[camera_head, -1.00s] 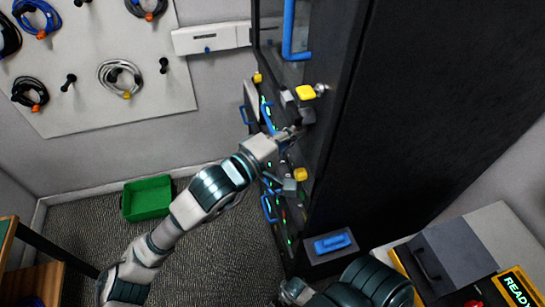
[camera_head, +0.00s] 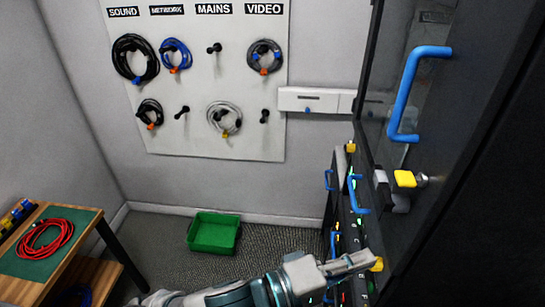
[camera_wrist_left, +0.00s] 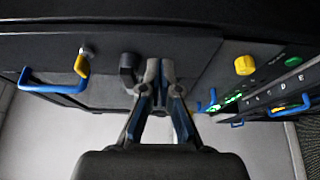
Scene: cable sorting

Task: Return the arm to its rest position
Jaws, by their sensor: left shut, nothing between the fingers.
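My left arm comes in along the bottom of the head view. Its gripper (camera_head: 352,262) is shut and empty, in front of the dark rack cabinet (camera_head: 452,190) at the right. In the left wrist view the fingertips of the left gripper (camera_wrist_left: 160,72) are together, near the rack's dark front. Whether they touch it cannot be told. My right gripper is not in view.
The rack has a blue door handle (camera_head: 408,92) and a yellow latch knob (camera_head: 405,179). A pegboard (camera_head: 200,135) holds several coiled cables. A green bin (camera_head: 213,232) stands on the floor. A red cable (camera_head: 45,238) lies on a side table (camera_head: 75,216) at left.

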